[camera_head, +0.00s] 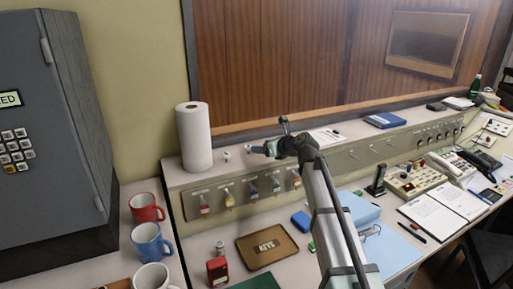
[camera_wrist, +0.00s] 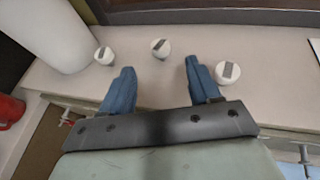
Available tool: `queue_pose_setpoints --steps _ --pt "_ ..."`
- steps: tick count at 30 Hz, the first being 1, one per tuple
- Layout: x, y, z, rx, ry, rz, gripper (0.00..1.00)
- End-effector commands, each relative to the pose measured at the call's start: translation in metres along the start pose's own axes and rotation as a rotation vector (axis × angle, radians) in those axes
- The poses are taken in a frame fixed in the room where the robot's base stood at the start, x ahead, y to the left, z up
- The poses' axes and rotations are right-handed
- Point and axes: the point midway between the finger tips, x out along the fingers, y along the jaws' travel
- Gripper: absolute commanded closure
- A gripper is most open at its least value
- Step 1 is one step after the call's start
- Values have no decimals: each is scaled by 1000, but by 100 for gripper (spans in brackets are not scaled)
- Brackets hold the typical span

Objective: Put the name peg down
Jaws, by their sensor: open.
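Several white round pegs, each with a dark strip on top, stand on the console's upper ledge. In the wrist view one peg (camera_wrist: 159,48) is just beyond the gap between my fingertips. Another peg (camera_wrist: 103,55) is to the left, and a third peg (camera_wrist: 227,72) is just outside my right finger. Which is the name peg, I cannot tell. Two pegs (camera_head: 226,156) (camera_head: 248,150) also show in the head view. My gripper (camera_wrist: 159,70) is open, its blue fingers apart with nothing between them. In the head view my gripper (camera_head: 264,150) is low over the ledge.
A paper towel roll (camera_head: 194,137) stands left of the pegs. Tagged keys (camera_head: 252,191) hang on the panel front below. A brown KEYS tray (camera_head: 240,251), mugs (camera_head: 147,208) and a blue folder (camera_head: 365,208) are on the desk. A clipboard (camera_head: 326,137) lies further right.

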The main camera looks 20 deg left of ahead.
Motion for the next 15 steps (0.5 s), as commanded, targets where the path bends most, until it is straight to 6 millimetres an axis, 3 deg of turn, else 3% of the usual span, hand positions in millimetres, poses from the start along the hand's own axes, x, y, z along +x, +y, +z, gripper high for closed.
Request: queue_pose_setpoints --steps 6,15 --pt "-18 1 0 0 0 0 38" --pt "-20 0 0 0 0 1 38"
